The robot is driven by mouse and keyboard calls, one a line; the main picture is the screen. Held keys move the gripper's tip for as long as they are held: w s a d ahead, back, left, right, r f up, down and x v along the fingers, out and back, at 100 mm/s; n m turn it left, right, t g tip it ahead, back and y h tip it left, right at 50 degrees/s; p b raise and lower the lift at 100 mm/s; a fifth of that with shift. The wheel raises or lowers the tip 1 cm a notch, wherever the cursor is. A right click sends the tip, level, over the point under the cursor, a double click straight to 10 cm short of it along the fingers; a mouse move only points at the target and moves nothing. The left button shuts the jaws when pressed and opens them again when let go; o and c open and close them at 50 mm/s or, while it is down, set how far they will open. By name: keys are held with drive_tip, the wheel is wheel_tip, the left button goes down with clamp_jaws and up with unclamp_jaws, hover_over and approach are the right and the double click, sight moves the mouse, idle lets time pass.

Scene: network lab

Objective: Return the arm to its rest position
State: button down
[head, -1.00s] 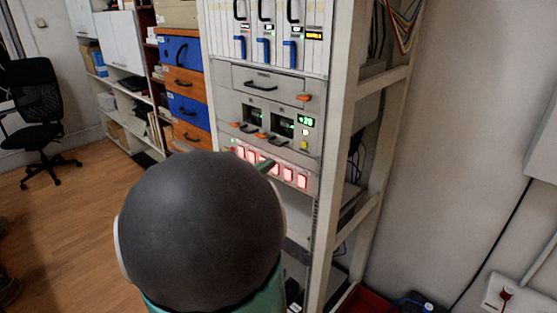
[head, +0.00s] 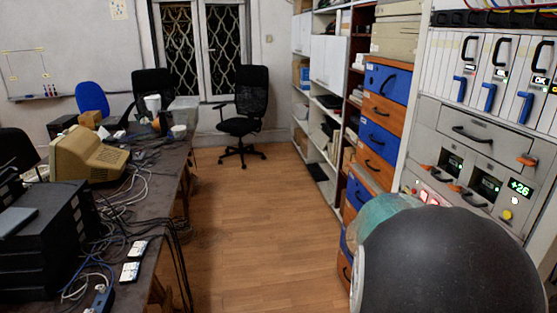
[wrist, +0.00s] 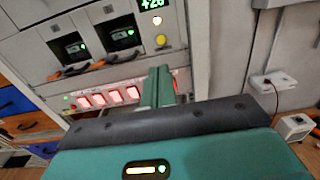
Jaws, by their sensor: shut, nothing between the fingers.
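My gripper (wrist: 160,82) shows in the wrist view as two green fingers pressed together, with nothing between them. It points at the equipment rack (wrist: 195,50), just in front of a row of red-lit buttons (wrist: 115,97). In the wrist view, the fingers cover part of that row; I cannot tell whether they touch it. In the head view, the dark rounded part of my arm fills the lower right and hides the gripper. The rack (head: 480,133) stands behind it, with a green display reading +26 (head: 520,188).
Blue and orange drawers (head: 381,107) stand left of the rack. A long table (head: 165,190) with an old beige monitor (head: 88,157), black boxes and cables runs along the left. A black office chair (head: 243,112) stands at the back. The wooden floor (head: 250,225) between is clear.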

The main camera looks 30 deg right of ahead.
drive_tip(key=w+a+f+m+t+y, duration=0.2)
drive_tip(key=a+m+t+y, duration=0.1)
drive_tip(key=a, duration=0.5)
drive_tip(key=w+a+f+m+t+y, duration=0.2)
drive_tip(key=w+a+m+y, duration=0.1)
drive_tip(key=a, duration=0.5)
drive_tip(key=w+a+f+m+t+y, duration=0.2)
drive_tip(key=a+f+m+t+y, duration=0.1)
drive_tip(key=a, duration=0.6)
drive_tip(key=w+a+r+m+t+y, duration=0.1)
drive_tip(key=a+m+t+y, duration=0.1)
drive_tip(key=a, duration=0.8)
drive_tip(key=w+a+m+t+y, duration=0.1)
drive_tip(key=a+y, duration=0.4)
drive_tip(key=a, duration=0.5)
drive_tip(key=shift+w+a+r+m+t+y, duration=0.3)
drive_tip(key=shift+m+t, duration=0.3)
drive_tip(key=shift+t, duration=0.4)
drive_tip(key=shift+d, duration=0.3)
